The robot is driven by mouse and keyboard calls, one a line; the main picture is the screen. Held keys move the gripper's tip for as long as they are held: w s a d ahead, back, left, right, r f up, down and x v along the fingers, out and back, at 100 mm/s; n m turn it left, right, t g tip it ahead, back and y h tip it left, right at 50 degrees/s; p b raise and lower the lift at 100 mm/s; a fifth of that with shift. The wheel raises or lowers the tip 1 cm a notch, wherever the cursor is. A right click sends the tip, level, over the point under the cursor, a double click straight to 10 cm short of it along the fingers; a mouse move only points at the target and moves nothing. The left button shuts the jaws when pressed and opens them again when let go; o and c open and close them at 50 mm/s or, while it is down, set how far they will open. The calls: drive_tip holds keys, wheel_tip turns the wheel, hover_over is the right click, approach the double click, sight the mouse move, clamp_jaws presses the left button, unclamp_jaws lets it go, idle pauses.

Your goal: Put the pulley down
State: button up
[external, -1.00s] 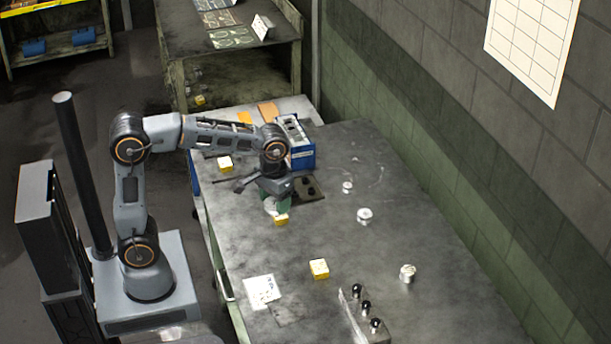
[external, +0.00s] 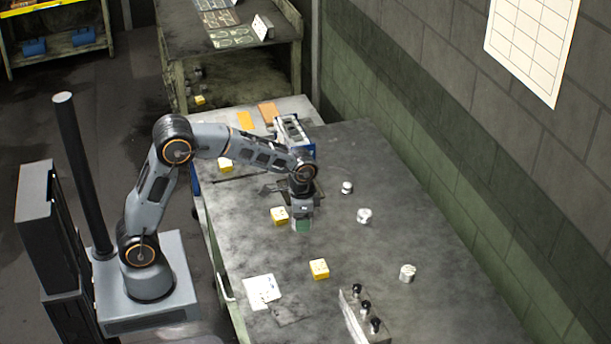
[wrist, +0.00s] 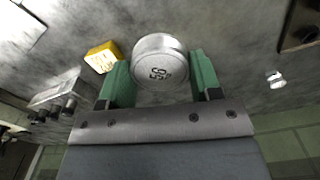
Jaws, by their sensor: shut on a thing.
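The pulley (wrist: 160,62) is a round, pale metal disc with dark markings on its face. In the wrist view it sits between the two green fingers of my gripper (wrist: 160,80), which is shut on it. The pulley is mostly hidden behind the fingers there. I cannot tell whether it touches the bench top.
Other metal parts stand to the right: a small one (external: 347,187), a second (external: 364,215) and a third (external: 408,273). A yellow box (external: 319,268), white card (external: 262,291) and black-knobbed block (external: 362,315) lie nearer. A blue container (external: 308,156) stands behind. Bare bench lies between them.

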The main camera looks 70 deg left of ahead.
drive_tip(key=shift+m, duration=0.4)
idle(0.4)
drive_tip(key=s+d+r+m, duration=0.1)
drive_tip(key=d+r+m, duration=0.2)
drive_tip(key=d, duration=0.4)
drive_tip(key=m+p, duration=0.3)
drive_tip(key=m, duration=0.3)
hover_over(347, 274)
drive_tip(key=f, duration=0.7)
drive_tip(key=shift+s+a, duration=0.1)
drive_tip(key=shift+s, duration=0.2)
drive_tip(key=shift+w+f, duration=0.3)
drive_tip(key=shift+f, duration=1.65)
drive_tip(key=shift+f, duration=0.1)
